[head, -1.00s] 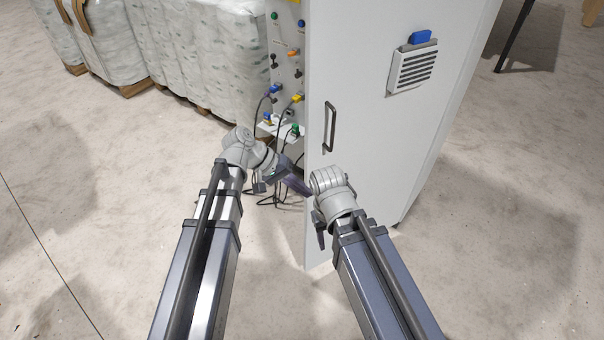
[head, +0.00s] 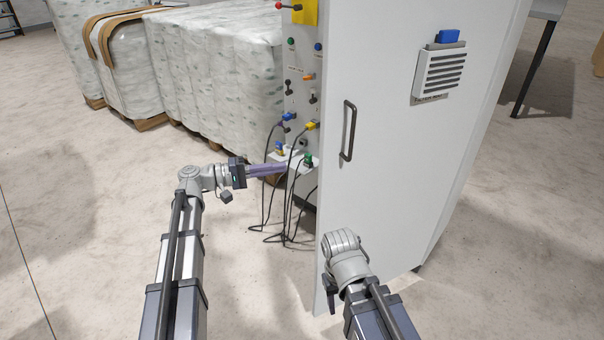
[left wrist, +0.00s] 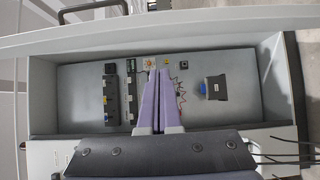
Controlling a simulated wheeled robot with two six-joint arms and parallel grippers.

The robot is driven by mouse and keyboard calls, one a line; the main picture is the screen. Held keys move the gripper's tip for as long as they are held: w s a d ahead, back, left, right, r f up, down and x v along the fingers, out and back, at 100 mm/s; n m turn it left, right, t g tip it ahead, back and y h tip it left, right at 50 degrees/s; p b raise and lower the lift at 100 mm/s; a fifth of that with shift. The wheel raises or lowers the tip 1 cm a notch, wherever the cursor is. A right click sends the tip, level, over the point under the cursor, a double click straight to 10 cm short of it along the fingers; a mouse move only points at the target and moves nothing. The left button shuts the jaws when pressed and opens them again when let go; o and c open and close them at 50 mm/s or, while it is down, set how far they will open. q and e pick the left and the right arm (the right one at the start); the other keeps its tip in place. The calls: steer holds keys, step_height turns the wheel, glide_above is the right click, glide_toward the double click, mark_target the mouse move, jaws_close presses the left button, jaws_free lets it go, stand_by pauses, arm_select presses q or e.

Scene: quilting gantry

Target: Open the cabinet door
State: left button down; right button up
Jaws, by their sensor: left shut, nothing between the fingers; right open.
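The pale cabinet door (head: 392,150) stands tall right of centre in the head view, with a dark bar handle (head: 348,130) near its left edge. A handle also shows at the top left of the left wrist view (left wrist: 92,10). That view looks into a rimmed recess with a grey component panel (left wrist: 85,80), so the door appears to be open. My left gripper (head: 283,169) is shut and empty, left of the door's free edge and pointing right; its fingers (left wrist: 158,75) overlap the panel there. My right gripper (head: 331,290) is open and low before the door, partly hidden by its wrist.
A connector panel (head: 302,75) with a small shelf and hanging dark cables (head: 268,205) stands behind the left fingers. Wrapped pallets (head: 225,75) fill the back left. A louvred vent (head: 440,72) sits on the door. Floor is clear at left and right.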

arm_select(q)
steer(key=d, duration=1.1)
steer(key=shift+s, duration=0.3)
steer(key=shift+d, duration=0.1)
